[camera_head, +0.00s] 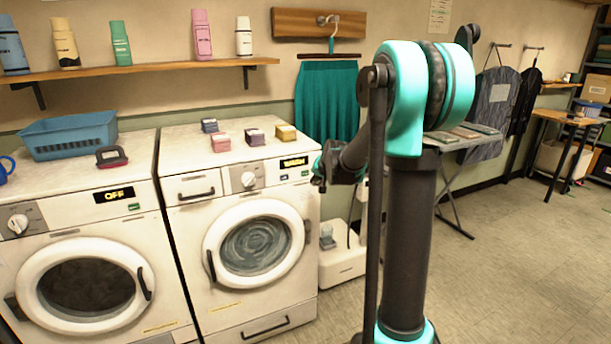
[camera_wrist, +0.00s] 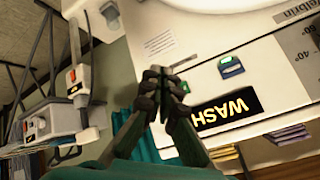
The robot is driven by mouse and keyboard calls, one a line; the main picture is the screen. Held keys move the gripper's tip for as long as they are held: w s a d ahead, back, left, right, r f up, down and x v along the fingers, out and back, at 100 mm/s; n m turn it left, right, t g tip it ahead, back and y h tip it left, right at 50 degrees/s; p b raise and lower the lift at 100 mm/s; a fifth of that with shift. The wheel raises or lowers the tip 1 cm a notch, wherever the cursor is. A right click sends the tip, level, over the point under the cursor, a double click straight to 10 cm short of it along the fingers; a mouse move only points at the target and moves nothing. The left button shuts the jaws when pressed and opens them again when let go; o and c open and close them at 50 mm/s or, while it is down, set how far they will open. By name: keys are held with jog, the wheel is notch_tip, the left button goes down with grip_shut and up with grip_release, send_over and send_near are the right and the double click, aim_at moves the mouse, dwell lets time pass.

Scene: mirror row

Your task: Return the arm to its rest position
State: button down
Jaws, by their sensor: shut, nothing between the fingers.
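My arm stands in the right half of the head view, with its teal and dark grey links upright and the forearm reaching left. My gripper (camera_head: 322,172) is at the front right upper edge of the right washing machine (camera_head: 200,255), close to its panel. In the wrist view the fingers (camera_wrist: 160,80) are together and hold nothing. I cannot tell whether the fingertips touch the panel.
The left washing machine (camera_head: 165,320) has an OFF display. A blue basket (camera_head: 68,136) and small boxes stand on the machine tops. A shelf (camera_head: 140,72) holds bottles. A teal cloth (camera_head: 326,95) hangs behind my arm. The floor (camera_head: 530,260) at right is clear.

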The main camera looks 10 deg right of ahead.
jog(key=s+d+f+n+g, duration=0.1)
jog(key=s+f, duration=0.3)
jog(key=s, duration=0.9)
jog(key=s+d+f+n+g+h, duration=0.1)
jog(key=s+f, duration=0.3)
jog(key=s, duration=0.9)
jog(key=s+d+f+n+g, duration=0.1)
jog(key=s+f+n+g, duration=0.1)
jog(key=s, duration=1.1)
notch_tip(320, 180, down, 2)
jog(key=shift+s+d+f+n+h, duration=0.2)
jog(key=shift+s+d+n+h, duration=0.1)
jog(key=shift+n+h, duration=0.15)
jog(key=shift+a, duration=0.1)
dwell(3.4)
